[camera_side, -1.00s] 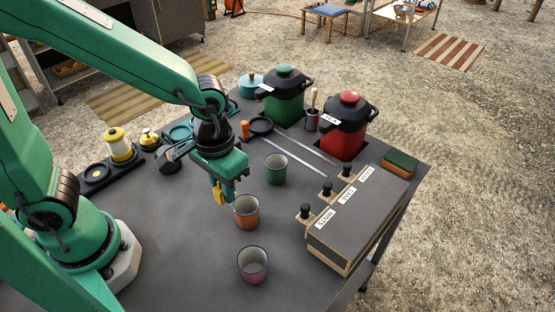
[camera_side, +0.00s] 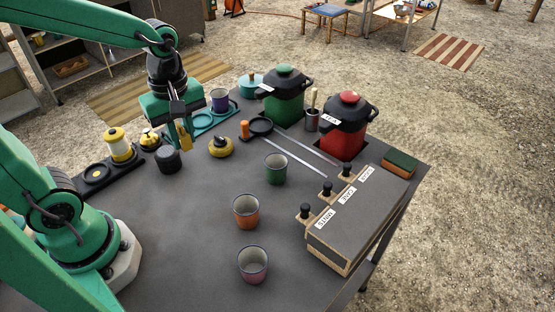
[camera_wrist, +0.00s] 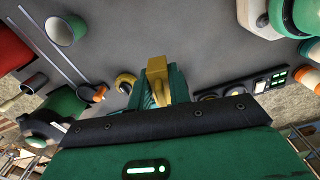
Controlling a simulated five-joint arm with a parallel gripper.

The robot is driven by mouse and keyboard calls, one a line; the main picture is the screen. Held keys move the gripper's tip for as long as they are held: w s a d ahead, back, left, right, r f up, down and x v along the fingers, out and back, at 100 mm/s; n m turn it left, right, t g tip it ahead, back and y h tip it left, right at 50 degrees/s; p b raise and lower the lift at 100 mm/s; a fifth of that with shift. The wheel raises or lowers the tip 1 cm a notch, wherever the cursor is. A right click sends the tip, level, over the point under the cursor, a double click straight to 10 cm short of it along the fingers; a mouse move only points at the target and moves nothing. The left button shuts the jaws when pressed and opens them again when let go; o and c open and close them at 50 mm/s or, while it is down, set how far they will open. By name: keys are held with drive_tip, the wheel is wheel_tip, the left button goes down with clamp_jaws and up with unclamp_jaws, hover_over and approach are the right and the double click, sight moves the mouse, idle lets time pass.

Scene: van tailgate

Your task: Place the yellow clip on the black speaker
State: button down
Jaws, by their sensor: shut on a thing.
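The yellow clip (camera_side: 185,138) is held between the fingers of my gripper (camera_side: 182,134), which is shut on it. The clip hangs upright above the table. The black speaker (camera_side: 168,158), a short dark cylinder, stands on the table; in the side view it lies just below and left of the clip, with no contact visible. In the wrist view the clip (camera_wrist: 157,75) sticks out beyond my gripper (camera_wrist: 160,92). I cannot make out the speaker in that view, where my gripper covers much of the table.
A round yellow item (camera_side: 221,147) stands right of my gripper. Green (camera_side: 275,170), orange (camera_side: 246,211) and purple (camera_side: 253,264) cups stand on the right. The front middle is clear.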

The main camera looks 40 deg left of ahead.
drive_tip(key=shift+s+a+r+n, duration=0.1)
drive_tip(key=shift+a+r+n, duration=0.1)
drive_tip(key=shift+a+n, duration=0.25)
drive_tip(key=shift+s+a+r+n, duration=0.15)
drive_tip(key=shift+a+n, duration=0.2)
drive_tip(key=shift+n, duration=0.2)
hover_over(167, 152)
wheel_tip(167, 152, down, 7)
drive_tip(key=shift+f, duration=0.1)
drive_tip(key=shift+f, duration=1.95)
drive_tip(key=shift+f, duration=0.1)
drive_tip(key=c, duration=1.3)
unclamp_jaws()
